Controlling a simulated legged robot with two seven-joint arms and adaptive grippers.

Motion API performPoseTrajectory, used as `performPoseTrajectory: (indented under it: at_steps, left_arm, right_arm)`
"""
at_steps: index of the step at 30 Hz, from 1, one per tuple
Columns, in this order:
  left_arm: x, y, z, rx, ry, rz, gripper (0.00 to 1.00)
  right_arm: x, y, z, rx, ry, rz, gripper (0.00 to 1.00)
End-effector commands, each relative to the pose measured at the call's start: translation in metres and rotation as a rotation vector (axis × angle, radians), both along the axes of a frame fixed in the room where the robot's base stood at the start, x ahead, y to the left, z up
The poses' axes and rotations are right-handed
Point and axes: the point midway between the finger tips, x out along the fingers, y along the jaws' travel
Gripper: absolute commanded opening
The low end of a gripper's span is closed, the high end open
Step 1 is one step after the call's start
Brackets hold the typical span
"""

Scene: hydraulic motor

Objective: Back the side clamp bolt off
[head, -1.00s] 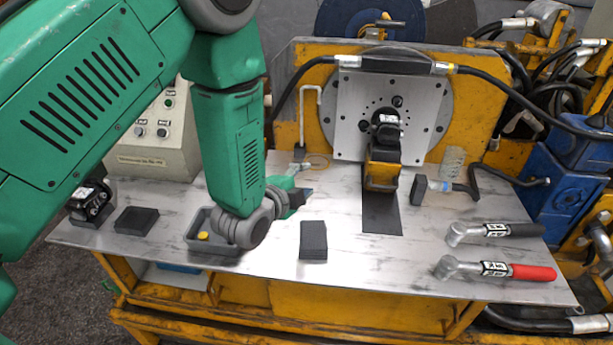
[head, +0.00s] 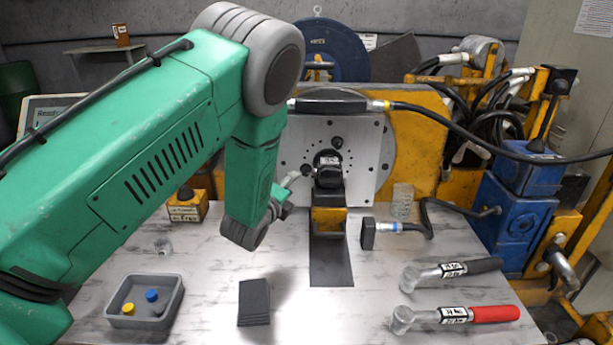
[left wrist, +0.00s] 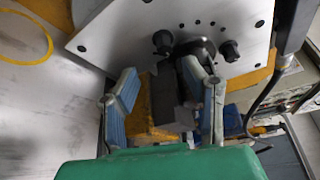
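The black motor (head: 328,172) sits against the light-grey mounting plate (head: 362,172), above a yellow bracket (head: 328,221). Dark round bolts (head: 337,142) stick out of the plate around it; I cannot tell which is the side clamp bolt. My left gripper (head: 290,190) is just left of the motor and bracket, partly hidden by its own arm. In the left wrist view its two blue-padded fingers (left wrist: 160,72) are spread and hold nothing. The bracket (left wrist: 152,125) and a dark block show between and beyond them, and two plate bolts (left wrist: 230,50) lie past the fingertips. My right gripper is out of view.
A grey tray (head: 115,318) with blue and yellow caps and a dark block (head: 253,302) lie on the table. A black-handled wrench (head: 450,271) and a red-handled wrench (head: 455,316) lie at right. A black hose (head: 480,138) crosses above the plate's right side.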

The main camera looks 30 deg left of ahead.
Motion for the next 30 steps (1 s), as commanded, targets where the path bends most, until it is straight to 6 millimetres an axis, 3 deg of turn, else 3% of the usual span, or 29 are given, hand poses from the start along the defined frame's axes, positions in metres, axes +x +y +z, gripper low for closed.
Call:
performPoseTrajectory:
  at_steps: [6, 12, 25, 28, 30]
  left_arm:
    - [0.045, 0.006, -0.006, 0.000, -0.005, 0.001, 0.39]
    - [0.071, 0.013, -0.011, -0.002, 0.000, 0.000, 0.39]
    - [0.080, 0.015, -0.011, -0.002, 0.000, 0.000, 0.39]
    - [0.080, 0.014, -0.011, -0.001, 0.000, 0.000, 0.04]
    - [0.080, 0.013, -0.012, -0.001, 0.001, 0.000, 0.00]
  right_arm:
    - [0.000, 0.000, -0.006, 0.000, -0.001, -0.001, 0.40]
    - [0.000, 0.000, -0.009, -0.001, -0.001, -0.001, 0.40]
    - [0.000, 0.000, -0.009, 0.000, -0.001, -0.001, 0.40]
    - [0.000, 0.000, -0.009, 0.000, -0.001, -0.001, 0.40]
    - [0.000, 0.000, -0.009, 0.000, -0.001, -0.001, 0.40]
